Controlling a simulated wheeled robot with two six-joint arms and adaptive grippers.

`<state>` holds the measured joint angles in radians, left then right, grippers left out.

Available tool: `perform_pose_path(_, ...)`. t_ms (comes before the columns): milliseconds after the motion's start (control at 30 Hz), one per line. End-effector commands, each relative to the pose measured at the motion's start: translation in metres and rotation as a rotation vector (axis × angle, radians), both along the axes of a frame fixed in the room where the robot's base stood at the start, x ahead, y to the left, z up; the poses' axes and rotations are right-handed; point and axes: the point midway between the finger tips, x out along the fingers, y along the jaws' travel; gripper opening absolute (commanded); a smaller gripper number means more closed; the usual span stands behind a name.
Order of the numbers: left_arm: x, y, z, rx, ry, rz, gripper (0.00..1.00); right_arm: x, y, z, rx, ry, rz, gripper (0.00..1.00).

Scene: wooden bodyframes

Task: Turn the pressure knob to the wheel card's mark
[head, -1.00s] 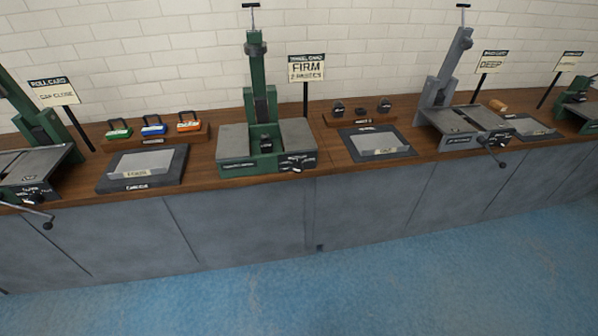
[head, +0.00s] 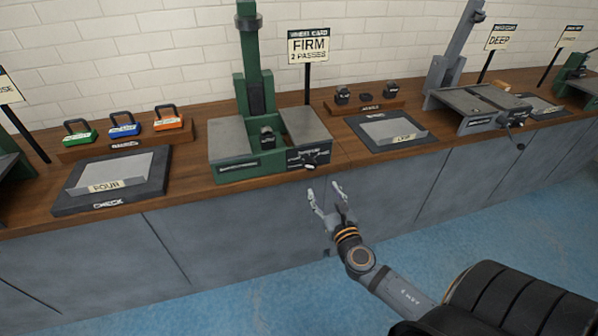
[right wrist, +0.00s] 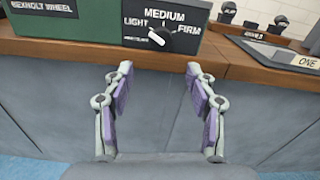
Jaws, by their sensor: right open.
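The pressure knob (head: 310,159) is on the front right of the green wheel machine (head: 229,145). In the right wrist view the knob (right wrist: 160,37) is black with a white pointer, under the words LIGHT, MEDIUM and FIRM; the pointer's end lies at the lower left, toward LIGHT. The wheel card (head: 309,46) stands behind the machine and reads FIRM, 2 PASSES. My right gripper (head: 326,188) is open and empty, in front of the counter below the knob, apart from it. Its spread fingers (right wrist: 158,82) also show in the right wrist view. My left gripper is not in view.
The wooden counter (head: 190,190) has a front edge just beyond my right gripper. Another tray (head: 390,131) and a rack (head: 366,104) stand to the right.

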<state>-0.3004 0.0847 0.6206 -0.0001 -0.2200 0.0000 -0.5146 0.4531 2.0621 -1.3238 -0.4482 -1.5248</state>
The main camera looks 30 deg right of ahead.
Motion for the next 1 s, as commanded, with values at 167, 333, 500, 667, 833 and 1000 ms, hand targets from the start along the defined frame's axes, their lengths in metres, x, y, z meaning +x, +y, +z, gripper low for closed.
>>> perform_pose_path(167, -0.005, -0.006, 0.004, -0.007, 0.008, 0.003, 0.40, 0.016, -0.004, 0.002, 0.005, -0.001, -0.002, 0.57)
perform_pose_path(333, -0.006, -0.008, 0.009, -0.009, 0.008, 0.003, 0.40, 0.052, -0.013, 0.003, 0.008, -0.002, -0.003, 0.57)
perform_pose_path(500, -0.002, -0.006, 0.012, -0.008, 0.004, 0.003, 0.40, 0.083, -0.021, 0.001, 0.008, 0.000, -0.003, 0.57)
perform_pose_path(667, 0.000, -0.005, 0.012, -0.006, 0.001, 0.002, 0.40, 0.099, -0.024, -0.001, 0.008, 0.001, -0.001, 0.57)
perform_pose_path(833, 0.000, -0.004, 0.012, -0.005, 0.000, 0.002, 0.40, 0.102, -0.025, -0.001, 0.009, 0.002, -0.001, 0.57)
perform_pose_path(1000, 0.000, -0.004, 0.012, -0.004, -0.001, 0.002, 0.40, 0.102, -0.025, -0.001, 0.009, 0.002, -0.001, 0.53)
